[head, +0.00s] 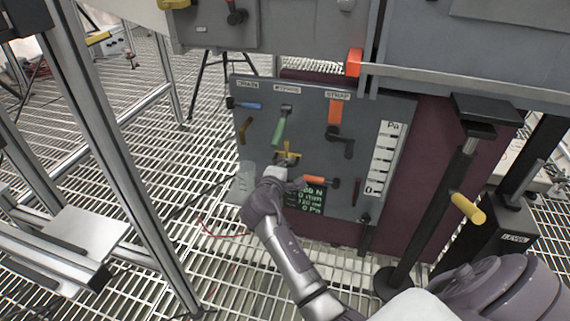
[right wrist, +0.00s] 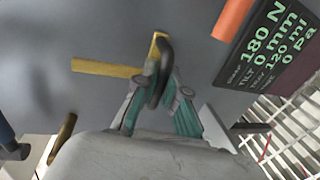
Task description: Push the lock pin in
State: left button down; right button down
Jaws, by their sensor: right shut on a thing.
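The upright grey panel (head: 262,135) carries several levers and a small readout. My right gripper (head: 283,163) is at the panel's lower middle, by a yellow bracket. In the right wrist view my right gripper's teal fingers (right wrist: 160,106) are shut on a dark ring-shaped pull (right wrist: 166,72), which seems to be the lock pin. The yellow bracket (right wrist: 104,68) lies just behind the ring, against the panel. How deep the pin sits is hidden by the ring and fingers. My left gripper is not in view.
A green handle (head: 278,131) is just above my right gripper, and an orange-handled lever (head: 315,180) is just right of it. The readout (right wrist: 278,38) shows 180 N and 0 mm. A post with a yellow handle (head: 467,207) stands at the right. Metal frame rails (head: 125,150) stand at the left.

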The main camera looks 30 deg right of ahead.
jog(key=c, duration=1.3)
grip_release()
jog(key=shift+r, duration=0.3)
jog(key=shift+c, duration=0.2)
jog(key=shift+o, duration=0.7)
jog(key=shift+f, duration=0.1)
jog(key=v, duration=0.7)
jog(key=shift+a, duration=0.2)
jog(key=shift+s, duration=0.1)
